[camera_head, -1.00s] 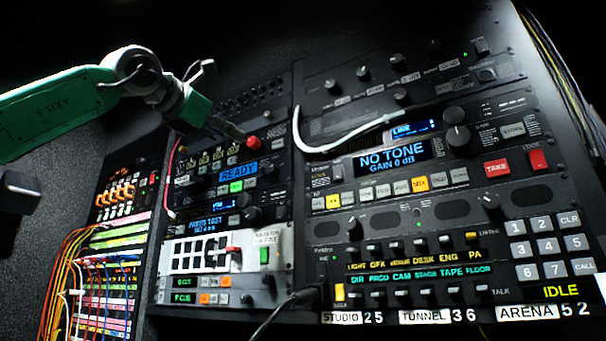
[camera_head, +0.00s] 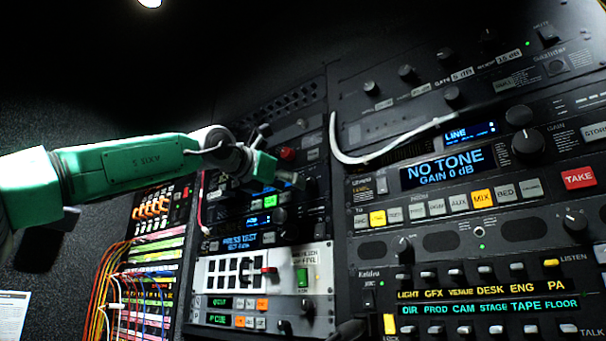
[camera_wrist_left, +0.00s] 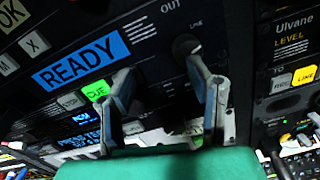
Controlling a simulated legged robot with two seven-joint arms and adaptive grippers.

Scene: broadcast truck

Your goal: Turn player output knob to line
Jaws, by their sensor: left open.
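The player's output knob (camera_wrist_left: 186,46) is a small dark knob below the lettering "OUT" in the left wrist view, with a "LINE" mark at its upper right. Its pointer is too dark to read. My left gripper (camera_wrist_left: 157,70) is open, its two fingers facing the panel. The knob shows just beyond the fingertips, closer to the right finger; I cannot tell if they touch. The player's blue READY display (camera_wrist_left: 82,62) is left of the fingers. In the head view my left gripper (camera_head: 290,181) covers much of the player's front. My right gripper is not in view.
A green CUE button (camera_wrist_left: 96,90) lies beside the left finger. A red button (camera_head: 287,153) sits above the gripper in the head view. A white cable (camera_head: 375,157) loops across the right rack. Colored patch cables (camera_head: 110,280) hang at lower left.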

